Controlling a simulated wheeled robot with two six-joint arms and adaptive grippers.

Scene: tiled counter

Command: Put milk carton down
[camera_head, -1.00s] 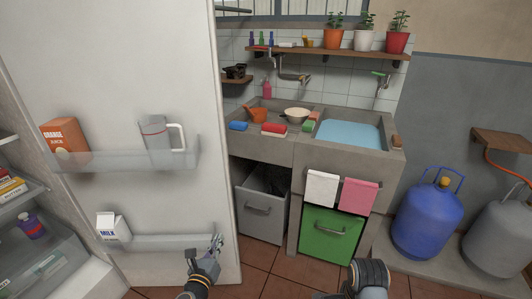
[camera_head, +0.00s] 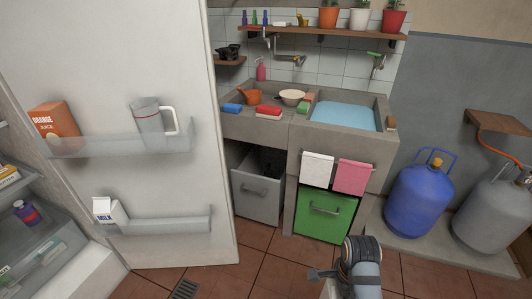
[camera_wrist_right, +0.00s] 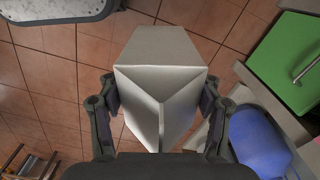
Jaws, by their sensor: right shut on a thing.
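A white gable-top carton (camera_wrist_right: 160,62), which I take to be the milk carton, fills the middle of the right wrist view. My right gripper (camera_wrist_right: 160,98) has a finger on each side and is shut on it, above the tiled floor. In the head view my right arm comes in at the bottom, and only a pale bit of the carton (camera_head: 328,288) shows at the lower edge. Another carton labelled MILK (camera_head: 108,211) stands in the lower shelf of the open fridge door (camera_head: 170,255). My left gripper is out of view.
The fridge door's upper shelf holds an orange juice carton (camera_head: 53,122) and a jug (camera_head: 150,125). The counter (camera_head: 240,125) holds a bowl (camera_head: 292,97), sponges and a sink (camera_head: 342,115).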

